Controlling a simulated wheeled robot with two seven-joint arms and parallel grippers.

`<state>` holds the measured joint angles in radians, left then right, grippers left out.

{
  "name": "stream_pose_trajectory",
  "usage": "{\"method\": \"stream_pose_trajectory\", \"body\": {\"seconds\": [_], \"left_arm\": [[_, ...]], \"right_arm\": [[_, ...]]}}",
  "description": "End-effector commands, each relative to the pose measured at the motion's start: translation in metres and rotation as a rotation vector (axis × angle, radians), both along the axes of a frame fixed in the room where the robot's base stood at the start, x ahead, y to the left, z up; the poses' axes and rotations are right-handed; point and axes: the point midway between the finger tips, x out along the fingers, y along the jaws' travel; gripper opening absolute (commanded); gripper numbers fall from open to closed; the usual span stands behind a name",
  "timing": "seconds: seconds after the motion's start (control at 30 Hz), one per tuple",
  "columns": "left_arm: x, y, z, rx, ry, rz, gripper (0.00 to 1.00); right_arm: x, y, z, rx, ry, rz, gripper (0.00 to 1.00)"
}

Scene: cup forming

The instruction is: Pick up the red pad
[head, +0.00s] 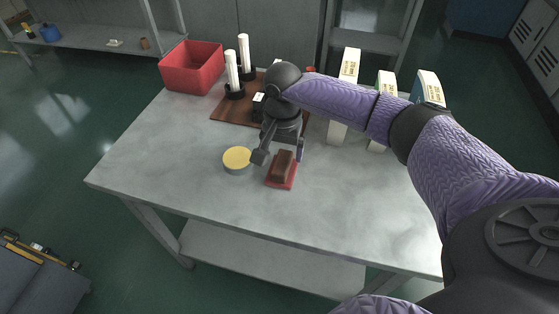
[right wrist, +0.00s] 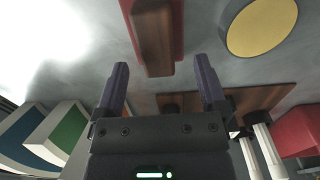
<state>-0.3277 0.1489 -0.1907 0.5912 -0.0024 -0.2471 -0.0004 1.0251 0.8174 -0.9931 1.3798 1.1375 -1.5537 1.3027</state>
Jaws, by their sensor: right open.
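The red pad (head: 291,178) lies flat on the grey table, with a brown wooden block (head: 283,166) on top of it. In the right wrist view the block (right wrist: 154,38) shows at the top middle, with a strip of the pad's red (right wrist: 179,32) beside it. My right gripper (head: 280,152) is open and empty over the far end of the pad. Its fingertips (right wrist: 161,70) stand apart, one toward each side of the block, and the block appears beyond them. I cannot tell the exact height. My left gripper is not in view.
A round yellow-topped disc (head: 237,157) sits just left of the pad. Behind are a brown wooden board (head: 232,108), white cylinders on black bases (head: 232,72), a red bin (head: 192,68) and tall white boxes (head: 345,95). The table's front is clear.

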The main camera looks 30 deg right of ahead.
Motion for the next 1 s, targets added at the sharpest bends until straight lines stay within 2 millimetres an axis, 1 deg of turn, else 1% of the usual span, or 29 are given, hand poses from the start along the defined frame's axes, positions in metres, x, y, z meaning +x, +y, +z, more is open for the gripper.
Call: {"method": "stream_pose_trajectory", "body": {"seconds": [0.03, 0.1, 0.13, 0.17, 0.33, 0.37, 0.4, 0.47, 0.5, 0.57, 0.6, 0.77, 0.8, 1.0], "left_arm": [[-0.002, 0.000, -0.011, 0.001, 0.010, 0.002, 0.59], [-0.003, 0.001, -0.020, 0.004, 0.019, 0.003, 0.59], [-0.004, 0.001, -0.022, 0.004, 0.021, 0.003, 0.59], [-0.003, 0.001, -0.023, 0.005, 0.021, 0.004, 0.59], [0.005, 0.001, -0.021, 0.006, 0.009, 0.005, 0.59], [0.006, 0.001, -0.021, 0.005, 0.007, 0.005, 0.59], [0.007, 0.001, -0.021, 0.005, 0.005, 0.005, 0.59], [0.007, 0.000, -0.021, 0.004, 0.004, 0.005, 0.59], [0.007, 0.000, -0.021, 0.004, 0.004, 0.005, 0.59], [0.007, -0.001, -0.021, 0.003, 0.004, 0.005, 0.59], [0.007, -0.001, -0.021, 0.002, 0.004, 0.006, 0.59], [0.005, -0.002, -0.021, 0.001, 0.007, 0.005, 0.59], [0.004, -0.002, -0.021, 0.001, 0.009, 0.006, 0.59], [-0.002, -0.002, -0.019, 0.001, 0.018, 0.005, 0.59]], "right_arm": [[-0.004, 0.000, -0.017, -0.002, 0.007, 0.002, 0.91], [-0.005, 0.000, -0.032, -0.001, 0.006, 0.001, 0.91], [-0.005, 0.000, -0.036, -0.001, 0.006, 0.001, 0.91], [-0.004, 0.000, -0.037, -0.001, 0.004, 0.000, 0.91], [-0.004, 0.000, -0.033, -0.001, -0.001, 0.001, 0.91], [-0.004, 0.000, -0.033, -0.001, -0.001, 0.001, 0.87], [-0.004, 0.000, -0.033, -0.001, -0.001, 0.001, 0.78], [-0.004, 0.000, -0.033, -0.001, 0.000, 0.001, 0.66], [-0.004, 0.000, -0.033, -0.001, 0.000, 0.001, 0.57], [-0.004, 0.000, -0.033, -0.001, 0.000, 0.001, 0.45], [-0.004, 0.000, -0.033, -0.001, 0.000, 0.001, 0.36], [-0.004, 0.000, -0.033, -0.001, 0.000, 0.001, 0.02], [-0.004, 0.000, -0.033, -0.001, 0.000, 0.001, 0.00], [-0.004, 0.000, -0.032, -0.001, 0.000, 0.001, 0.00]]}}
